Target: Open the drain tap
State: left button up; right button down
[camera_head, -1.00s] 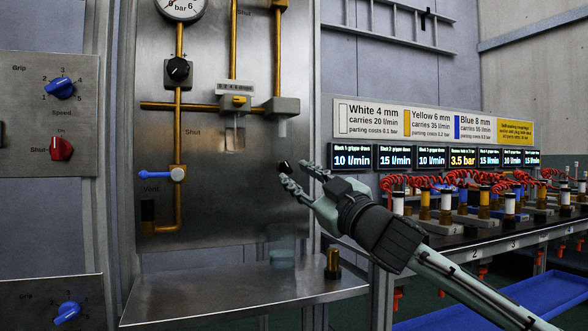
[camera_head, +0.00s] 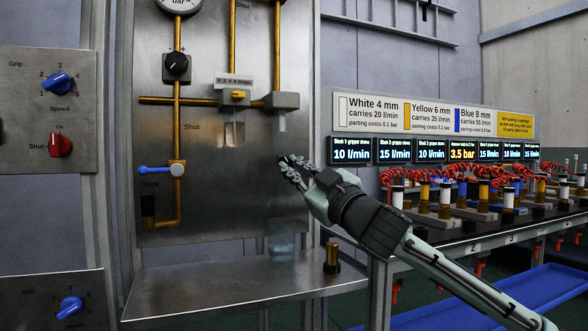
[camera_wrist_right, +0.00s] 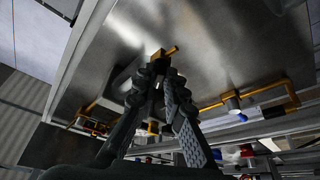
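My right gripper (camera_head: 284,166) reaches in from the right to the steel panel in the head view. Its fingertips hide most of what is there. In the right wrist view, a small brass tap with a short orange-yellow lever (camera_wrist_right: 172,50) shows just past the fingertips (camera_wrist_right: 160,72); I take it for the drain tap. The lever points up and to the right there. The fingers lean towards each other with a narrow gap. I cannot tell whether they touch or clasp the tap. My left gripper is not in view.
A clear cup (camera_head: 281,247) stands on the steel shelf (camera_head: 230,285) below, with a brass fitting (camera_head: 332,257) to its right. The blue vent lever (camera_head: 153,170) and black knob (camera_head: 177,67) are left on the panel. A bench (camera_head: 470,238) with red coiled hoses is right.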

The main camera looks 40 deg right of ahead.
jog(key=shift+m, duration=0.3)
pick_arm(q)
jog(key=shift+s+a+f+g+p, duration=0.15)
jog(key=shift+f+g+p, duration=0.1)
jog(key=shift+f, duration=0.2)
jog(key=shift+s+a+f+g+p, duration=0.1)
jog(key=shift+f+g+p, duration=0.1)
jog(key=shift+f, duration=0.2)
pick_arm(e)
jog(key=m+h, duration=0.1)
jog(key=m, duration=0.2)
jog(key=m+h, duration=0.2)
jog(key=m, duration=0.1)
jog(key=m+h, duration=0.2)
jog(key=m, duration=0.1)
jog(key=shift+w+a+f, duration=0.1)
jog(key=shift+a+f, duration=0.05)
jog(key=shift+a, duration=0.2)
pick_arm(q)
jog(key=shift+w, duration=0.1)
pick_arm(e)
jog(key=c, duration=1.6)
grip_release()
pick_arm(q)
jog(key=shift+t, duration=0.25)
